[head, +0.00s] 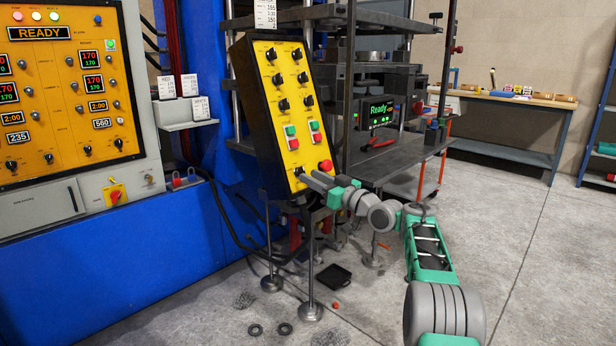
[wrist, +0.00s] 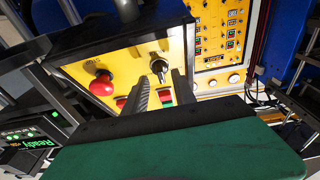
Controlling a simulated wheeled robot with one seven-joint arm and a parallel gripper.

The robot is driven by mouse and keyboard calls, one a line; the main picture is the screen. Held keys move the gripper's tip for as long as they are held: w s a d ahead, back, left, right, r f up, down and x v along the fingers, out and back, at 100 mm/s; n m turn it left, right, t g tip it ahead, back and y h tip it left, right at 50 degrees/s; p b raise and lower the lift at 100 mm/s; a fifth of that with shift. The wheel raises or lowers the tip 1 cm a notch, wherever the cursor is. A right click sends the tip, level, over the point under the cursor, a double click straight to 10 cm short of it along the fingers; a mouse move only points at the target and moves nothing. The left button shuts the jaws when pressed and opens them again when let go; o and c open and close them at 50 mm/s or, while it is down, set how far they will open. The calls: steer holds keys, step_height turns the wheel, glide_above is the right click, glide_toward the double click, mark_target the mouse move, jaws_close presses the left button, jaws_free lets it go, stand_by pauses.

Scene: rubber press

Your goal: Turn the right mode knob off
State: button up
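The yellow control panel (head: 270,110) carries two columns of black mode knobs; the right column includes an upper knob (head: 297,54), a middle knob (head: 303,77) and a lower knob (head: 309,101). I cannot tell which one is the right mode knob. My gripper (head: 305,178) is at the panel's bottom edge, below the red mushroom button (head: 326,165). In the wrist view, my gripper (wrist: 162,80) has its two fingers apart, with a black knob (wrist: 159,68) in line with the gap. Whether they touch it is unclear.
The red mushroom button also shows in the wrist view (wrist: 102,85), beside the knob. Green and red push buttons (head: 315,131) sit above it on the panel. A press with a "Ready" display (head: 378,112) stands to the right. The floor on the right is clear.

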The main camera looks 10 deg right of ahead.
steer(key=v, duration=0.5)
steer(key=shift+s+d, duration=0.1)
steer(key=shift+s, duration=0.1)
